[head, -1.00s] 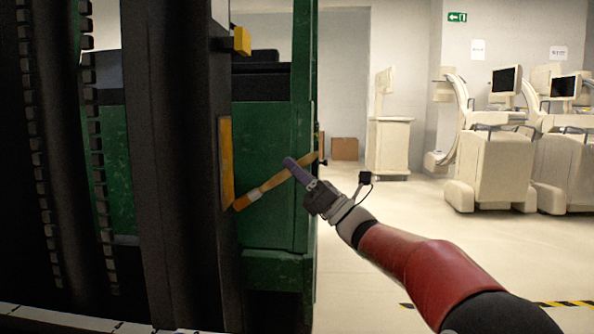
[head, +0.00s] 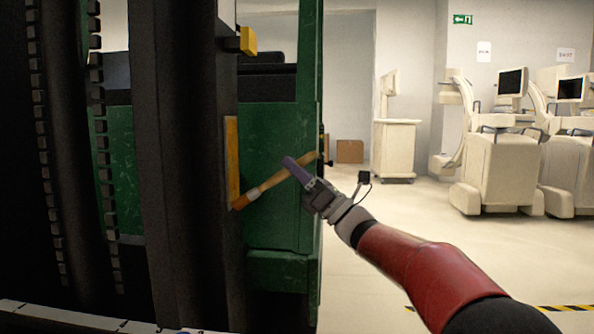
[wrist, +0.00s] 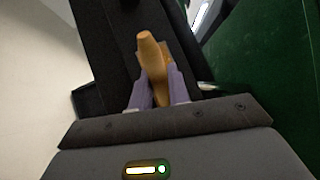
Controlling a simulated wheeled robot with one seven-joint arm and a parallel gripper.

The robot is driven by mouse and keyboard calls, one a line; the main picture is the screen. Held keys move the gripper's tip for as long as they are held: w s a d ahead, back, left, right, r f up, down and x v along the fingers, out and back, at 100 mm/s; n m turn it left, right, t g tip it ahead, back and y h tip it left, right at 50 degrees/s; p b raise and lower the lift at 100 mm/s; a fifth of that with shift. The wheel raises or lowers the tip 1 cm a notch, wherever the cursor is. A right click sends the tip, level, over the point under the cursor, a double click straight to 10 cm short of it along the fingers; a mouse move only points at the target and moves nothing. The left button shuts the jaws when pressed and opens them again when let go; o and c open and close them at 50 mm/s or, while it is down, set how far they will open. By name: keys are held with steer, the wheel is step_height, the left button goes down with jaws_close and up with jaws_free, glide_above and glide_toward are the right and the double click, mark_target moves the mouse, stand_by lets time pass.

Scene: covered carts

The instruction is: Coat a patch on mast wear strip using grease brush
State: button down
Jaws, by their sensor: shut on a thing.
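The grease brush (head: 275,182) has a wooden handle, a pale ferrule and an orange-brown tip. My gripper (head: 290,163), with purple fingers, is shut on its handle. The brush slants down to the left. Its tip overlaps the lower end of the mast wear strip (head: 231,150), an upright orange-yellow band on the dark mast (head: 180,150). I cannot tell whether the tip presses on the strip. In the wrist view, the brush handle (wrist: 149,50) stands between both fingers of my gripper (wrist: 160,85); the bristles are hidden there.
A green truck body (head: 282,225) stands right behind the mast. A yellow block (head: 248,41) juts out above the strip. Pale carts with screens (head: 500,170) stand at the far right, and a cardboard box (head: 349,151) lies at the back. The floor on the right is open.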

steer(key=shift+r, duration=0.15)
steer(key=shift+r+p, duration=0.4)
steer(key=shift+r, duration=0.95)
steer(key=shift+r+p, duration=0.55)
steer(key=shift+r, duration=0.95)
steer(key=shift+r+p, duration=0.6)
steer(key=shift+r, duration=0.9)
steer(key=shift+a+r+p, duration=0.1)
steer(key=shift+r+p, duration=0.6)
steer(key=shift+r, duration=0.6)
steer(key=shift+b, duration=0.45)
